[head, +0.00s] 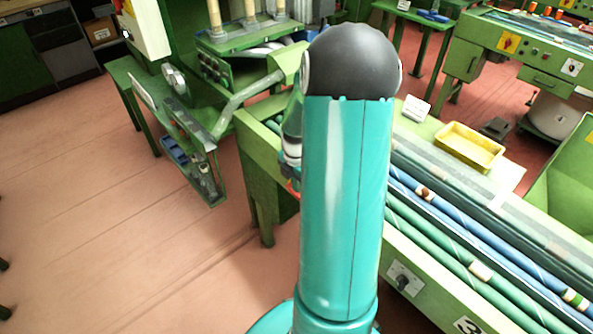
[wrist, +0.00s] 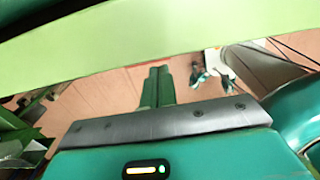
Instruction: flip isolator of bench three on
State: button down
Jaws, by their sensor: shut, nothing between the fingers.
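A rotary switch (head: 403,280) with a dark knob on a pale square plate sits on the front face of the near green bench (head: 425,297). Its knob setting is too small to read. A white number plate (head: 468,325) to its lower right is cut by the picture's edge; its figure looks like a 3. My gripper (wrist: 157,75) shows in the wrist view with its green fingers together and empty, in front of a pale green beam (wrist: 120,50). The switch cannot be made out in the wrist view. My arm hides most of the gripper in the head view.
The near bench carries long blue and green rollers (head: 440,215) and a yellow tray (head: 470,146). Another green bench (head: 480,50) stands at the back right, with a red switch on a yellow plate (head: 509,43). Green machinery (head: 190,130) stands left of my arm. Floor at left is clear.

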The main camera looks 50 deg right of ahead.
aim_at(297, 196)
jog(key=shift+f, duration=1.3)
jog(key=shift+s+f+t, duration=0.1)
jog(key=shift+s+t, duration=0.2)
jog(key=shift+t, duration=0.5)
jog(key=shift+s+a+f, duration=0.1)
jog(key=shift+f, duration=0.05)
jog(key=shift+s+f, duration=0.4)
jog(key=shift+f, duration=0.5)
jog(key=shift+s+f, duration=0.4)
jog(key=shift+f, duration=0.45)
jog(key=shift+w, duration=0.1)
